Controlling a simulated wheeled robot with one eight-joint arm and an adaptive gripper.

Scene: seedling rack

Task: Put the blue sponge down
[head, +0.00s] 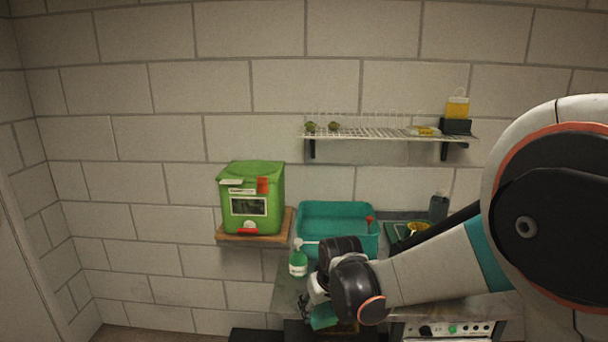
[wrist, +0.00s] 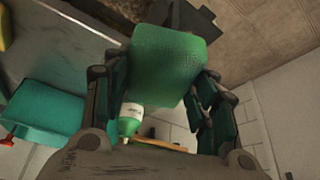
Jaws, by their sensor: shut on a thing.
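A block-shaped sponge (wrist: 167,66) is held between the fingers of my gripper (wrist: 163,92); it looks green rather than blue in these pictures. In the head view, my gripper (head: 314,312) is low at the front of the grey counter (head: 289,291), with the sponge (head: 324,318) showing beneath it. The gripper is shut on the sponge. The fingers hide part of its sides, and I cannot tell whether its underside touches anything.
A green bottle (head: 298,262) with a white label stands on the counter close to my gripper. A teal basin (head: 340,247) is behind. A green bin (head: 250,200) sits on a wooden shelf (head: 228,238). A wire rack (head: 375,133) hangs above. A dark bottle (head: 438,207) stands right of the basin.

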